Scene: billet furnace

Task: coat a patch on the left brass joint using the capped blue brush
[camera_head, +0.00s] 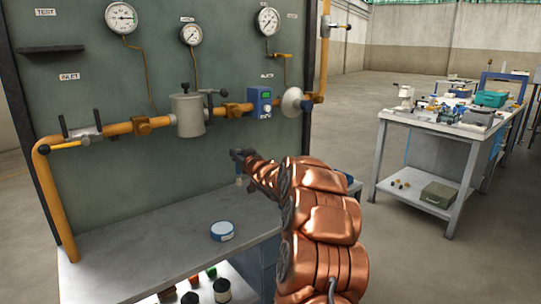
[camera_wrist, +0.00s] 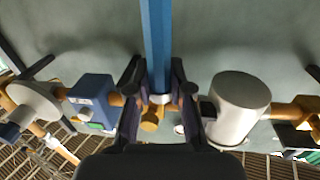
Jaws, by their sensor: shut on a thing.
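My gripper (camera_head: 243,158) is in front of the green panel, below the pipe. In the wrist view my gripper (camera_wrist: 160,92) is shut on the blue handle of the brush (camera_wrist: 157,42). A pale band shows on the brush between the fingertips; whether a cap is on cannot be told. The left brass joint (camera_head: 142,125) is on the orange pipe, left of the grey cylinder and apart from my gripper. It appears at the right of the wrist view (camera_wrist: 288,111). Another brass joint (camera_head: 233,109) lies between the cylinder and the blue meter; it shows behind the fingertips.
The grey cylinder (camera_head: 187,115), blue meter (camera_head: 260,102) and a lever valve (camera_head: 82,134) jut from the pipe. A blue-rimmed tin (camera_head: 222,231) stands on the otherwise mostly clear bench (camera_head: 140,255). A cluttered table (camera_head: 430,122) stands at the right, apart from the bench.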

